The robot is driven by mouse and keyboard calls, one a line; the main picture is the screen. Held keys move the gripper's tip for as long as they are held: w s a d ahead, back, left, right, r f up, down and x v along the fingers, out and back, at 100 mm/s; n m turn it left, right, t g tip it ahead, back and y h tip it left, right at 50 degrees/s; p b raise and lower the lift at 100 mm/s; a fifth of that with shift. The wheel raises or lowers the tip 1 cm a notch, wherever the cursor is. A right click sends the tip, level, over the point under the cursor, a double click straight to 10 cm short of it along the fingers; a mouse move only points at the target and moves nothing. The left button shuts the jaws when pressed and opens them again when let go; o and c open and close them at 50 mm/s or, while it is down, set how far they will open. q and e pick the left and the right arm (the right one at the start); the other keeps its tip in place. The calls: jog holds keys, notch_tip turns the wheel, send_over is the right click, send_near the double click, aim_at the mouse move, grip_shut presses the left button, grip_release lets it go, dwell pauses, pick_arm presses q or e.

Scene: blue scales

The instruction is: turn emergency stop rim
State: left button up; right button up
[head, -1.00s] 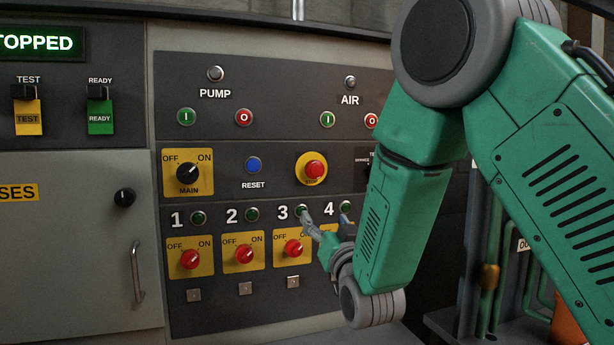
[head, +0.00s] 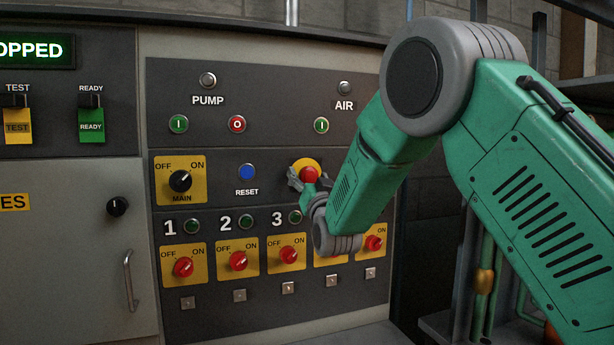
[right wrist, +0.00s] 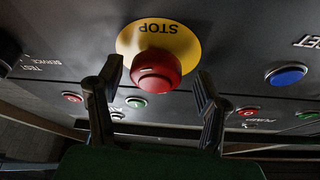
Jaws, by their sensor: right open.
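The emergency stop is a red mushroom button (head: 308,175) on a round yellow plate (head: 307,163), on the dark control panel. In the right wrist view the red button (right wrist: 156,70) stands out from the yellow plate (right wrist: 180,42), whose word STOP appears upside down. In the wrist view the right gripper (right wrist: 157,82) is open, one finger on each side of the button, with gaps visible between fingers and button. My left gripper is not in view.
A blue reset button (head: 247,172) and the black MAIN switch (head: 180,181) are to the left. Several red rotary switches, including one marked 2 (head: 238,261), sit below. Air and pump buttons sit above, with the green air button (head: 321,125) close by.

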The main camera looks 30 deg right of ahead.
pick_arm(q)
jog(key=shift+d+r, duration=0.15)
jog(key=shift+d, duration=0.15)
pick_arm(e)
jog(key=shift+w+d, duration=0.2)
jog(key=shift+d, duration=0.35)
